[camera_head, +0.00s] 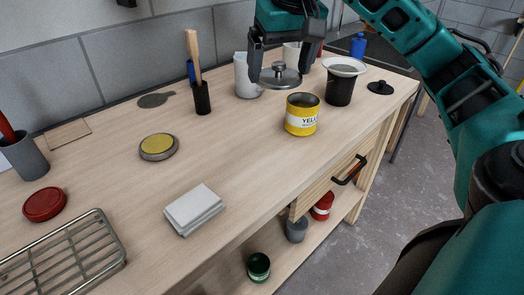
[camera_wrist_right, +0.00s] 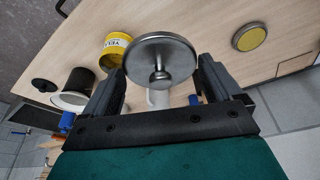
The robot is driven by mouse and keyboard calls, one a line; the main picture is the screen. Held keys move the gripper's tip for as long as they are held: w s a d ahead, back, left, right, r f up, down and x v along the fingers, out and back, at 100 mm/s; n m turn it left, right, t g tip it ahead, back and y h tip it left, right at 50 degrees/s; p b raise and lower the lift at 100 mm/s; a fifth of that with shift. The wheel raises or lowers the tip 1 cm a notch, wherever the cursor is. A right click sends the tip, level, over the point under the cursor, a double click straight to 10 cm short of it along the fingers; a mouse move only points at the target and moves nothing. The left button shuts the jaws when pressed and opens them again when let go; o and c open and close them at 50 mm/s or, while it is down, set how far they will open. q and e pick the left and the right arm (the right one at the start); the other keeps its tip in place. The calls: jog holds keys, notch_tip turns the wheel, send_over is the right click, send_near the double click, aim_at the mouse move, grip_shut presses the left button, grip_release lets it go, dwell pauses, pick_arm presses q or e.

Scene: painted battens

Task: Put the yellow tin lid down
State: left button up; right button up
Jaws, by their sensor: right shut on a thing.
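The tin lid (camera_head: 288,80), a plain grey metal disc with a round knob on top, is held roughly level in my right gripper (camera_head: 284,62). The yellow tin stands upright and also shows in the right wrist view (camera_wrist_right: 114,48). My left gripper is out of view.
A yellow-topped round disc (camera_head: 158,147) and folded white cloths (camera_head: 194,209) lie on the bench (camera_head: 245,165). A black pot with a white rim (camera_head: 340,88) stands right of the tin, a white container (camera_head: 244,78) behind. The bench middle is clear.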

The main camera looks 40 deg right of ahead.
jog(key=b, duration=0.4)
send_over(275, 162)
jog(key=s, duration=0.1)
notch_tip(275, 162, down, 8)
notch_tip(275, 162, down, 8)
jog(key=shift+a+r+b, duration=0.1)
jog(key=shift+r+b, duration=0.05)
jog(key=shift+b, duration=0.9)
notch_tip(275, 162, down, 4)
jog(key=shift+r+b, duration=0.1)
jog(key=shift+b, duration=0.35)
jog(key=shift+f, duration=0.35)
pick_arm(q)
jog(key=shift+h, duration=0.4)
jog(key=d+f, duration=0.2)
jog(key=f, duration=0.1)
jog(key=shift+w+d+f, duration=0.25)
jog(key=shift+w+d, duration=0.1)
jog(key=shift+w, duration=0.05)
pick_arm(e)
jog(key=o, duration=0.7)
